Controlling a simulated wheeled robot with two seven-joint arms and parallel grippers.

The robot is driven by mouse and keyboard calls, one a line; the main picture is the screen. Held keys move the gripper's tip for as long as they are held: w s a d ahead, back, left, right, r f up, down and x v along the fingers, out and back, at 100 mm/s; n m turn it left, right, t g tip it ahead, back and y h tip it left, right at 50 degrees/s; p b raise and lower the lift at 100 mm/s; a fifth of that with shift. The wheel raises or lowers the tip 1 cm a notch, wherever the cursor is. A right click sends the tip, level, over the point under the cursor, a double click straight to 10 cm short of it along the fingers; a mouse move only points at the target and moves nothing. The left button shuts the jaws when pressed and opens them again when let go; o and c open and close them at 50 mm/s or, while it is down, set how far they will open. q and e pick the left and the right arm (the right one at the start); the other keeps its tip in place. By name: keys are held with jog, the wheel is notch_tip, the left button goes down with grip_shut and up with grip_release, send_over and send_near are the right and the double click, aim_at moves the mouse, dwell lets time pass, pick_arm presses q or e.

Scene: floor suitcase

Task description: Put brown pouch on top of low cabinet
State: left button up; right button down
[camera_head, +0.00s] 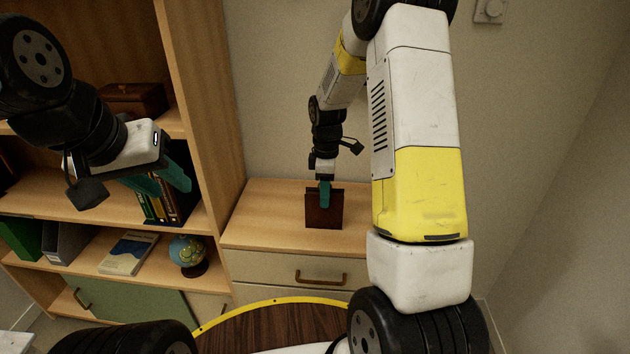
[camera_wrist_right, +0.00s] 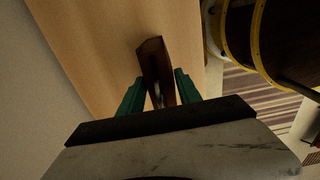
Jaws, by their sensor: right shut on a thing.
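The brown pouch (camera_head: 324,211) is upright at the top of the low cabinet (camera_head: 265,215), near its front edge. My right gripper (camera_head: 325,190) is shut on its upper edge from above. The pouch (camera_wrist_right: 156,66) also shows in the right wrist view, between the green fingers of the right gripper (camera_wrist_right: 158,92), with the cabinet's wooden top (camera_wrist_right: 95,40) behind it. I cannot tell whether the pouch's bottom touches the cabinet top. My left gripper (camera_head: 172,184) is in front of the bookshelf at the left, with its green fingers apart and nothing seen between them.
A tall wooden bookshelf (camera_head: 205,110) stands left of the cabinet, holding books, a small globe (camera_head: 188,252) and a brown box (camera_head: 133,98). The cabinet top is clear around the pouch. A wall lies behind it. The drawer with a handle (camera_head: 321,277) is closed.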

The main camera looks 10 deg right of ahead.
jog(key=shift+f, duration=0.15)
jog(key=c, duration=0.8)
grip_release()
jog(key=shift+c, duration=0.2)
notch_tip(320, 180, up, 11)
jog(key=shift+r, duration=0.1)
jog(key=shift+s+r, duration=0.1)
jog(key=shift+r, duration=0.55)
jog(key=s+r+m+t, duration=0.2)
jog(key=s+r+m, duration=0.2)
jog(key=s, duration=0.4)
jog(key=s+a+r+m+t+y, duration=0.1)
jog(key=s+r+m, duration=0.3)
jog(key=s, duration=0.4)
jog(key=s+a+r+m+t+y, duration=0.1)
jog(key=s+r+m+t, duration=0.2)
jog(key=s+m, duration=0.3)
jog(key=shift+s+a+r, duration=0.25)
jog(key=shift+s+r, duration=0.4)
jog(key=shift+s, duration=0.45)
